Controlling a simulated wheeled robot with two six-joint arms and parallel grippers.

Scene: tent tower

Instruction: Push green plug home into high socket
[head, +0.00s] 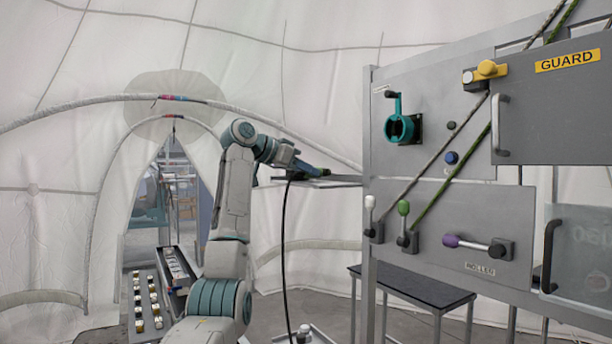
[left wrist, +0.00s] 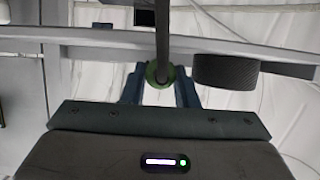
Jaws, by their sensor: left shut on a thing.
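My left gripper (head: 312,170) reaches toward the left edge of the grey panel frame, at the height of a thin rail. It is shut on the green plug (head: 325,172). In the left wrist view the plug shows as a green ring (left wrist: 152,75) between my blue fingers, with a dark cable or rod (left wrist: 162,35) running up from it. A black cable (head: 284,225) hangs down below the gripper in the head view. I cannot make out the high socket or whether the plug touches it. My right gripper is out of view.
The grey panel (head: 440,140) at the right bears a teal round fitting (head: 400,128), levers with white, green and purple knobs, and a GUARD plate (head: 555,100). A dark cylinder (left wrist: 225,71) sits beside the plug. A low dark table (head: 415,287) stands below.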

